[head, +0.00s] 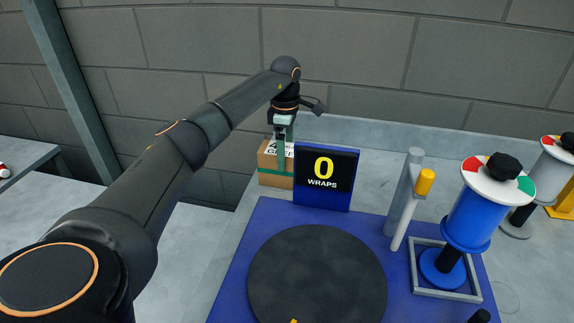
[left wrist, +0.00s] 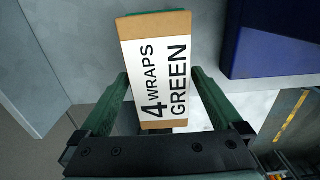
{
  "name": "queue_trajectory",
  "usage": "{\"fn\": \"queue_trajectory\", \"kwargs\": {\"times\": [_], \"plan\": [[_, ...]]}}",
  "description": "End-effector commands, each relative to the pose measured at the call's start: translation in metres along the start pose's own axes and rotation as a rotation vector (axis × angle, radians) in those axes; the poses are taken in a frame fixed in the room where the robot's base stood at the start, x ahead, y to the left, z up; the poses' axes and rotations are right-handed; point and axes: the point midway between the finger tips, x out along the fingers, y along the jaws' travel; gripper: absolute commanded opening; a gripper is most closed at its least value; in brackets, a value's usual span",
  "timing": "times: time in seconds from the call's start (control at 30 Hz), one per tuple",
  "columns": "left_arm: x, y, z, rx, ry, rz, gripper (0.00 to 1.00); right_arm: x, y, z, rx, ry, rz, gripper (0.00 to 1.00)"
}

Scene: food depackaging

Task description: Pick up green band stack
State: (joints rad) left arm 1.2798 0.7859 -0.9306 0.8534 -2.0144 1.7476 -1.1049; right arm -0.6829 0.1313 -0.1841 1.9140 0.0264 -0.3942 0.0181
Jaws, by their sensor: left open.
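The green band stack (head: 276,172) is a brown box with a green band and a white label. It stands on the grey table behind and left of the wraps display. In the left wrist view its label (left wrist: 162,75) reads "4 WRAPS GREEN". My left gripper (head: 281,150) is over the box. In the left wrist view my left gripper (left wrist: 155,85) has its two green fingers apart, one on each side of the box's near end. I cannot tell whether they touch it. My right gripper is not in view.
A dark blue display (head: 326,178) reading "0 WRAPS" stands close to the box's right. A round black turntable (head: 317,275) lies on a blue base in front. A blue roll (head: 474,215) and a grey post (head: 403,205) stand right. A wall is behind.

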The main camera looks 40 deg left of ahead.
Motion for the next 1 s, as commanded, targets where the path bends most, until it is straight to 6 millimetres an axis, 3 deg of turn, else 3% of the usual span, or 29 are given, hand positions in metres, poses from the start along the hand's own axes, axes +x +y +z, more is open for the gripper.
{"fn": "queue_trajectory", "kwargs": {"times": [0.37,0.67,1.0], "plan": [[0.032,-0.001,0.001,0.001,0.0,-0.002,1.0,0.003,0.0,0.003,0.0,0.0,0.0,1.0],[0.068,-0.002,0.001,0.001,-0.001,0.0,1.0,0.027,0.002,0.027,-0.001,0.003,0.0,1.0],[0.069,-0.002,0.0,0.001,-0.001,0.0,0.98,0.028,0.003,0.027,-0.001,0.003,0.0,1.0]]}}
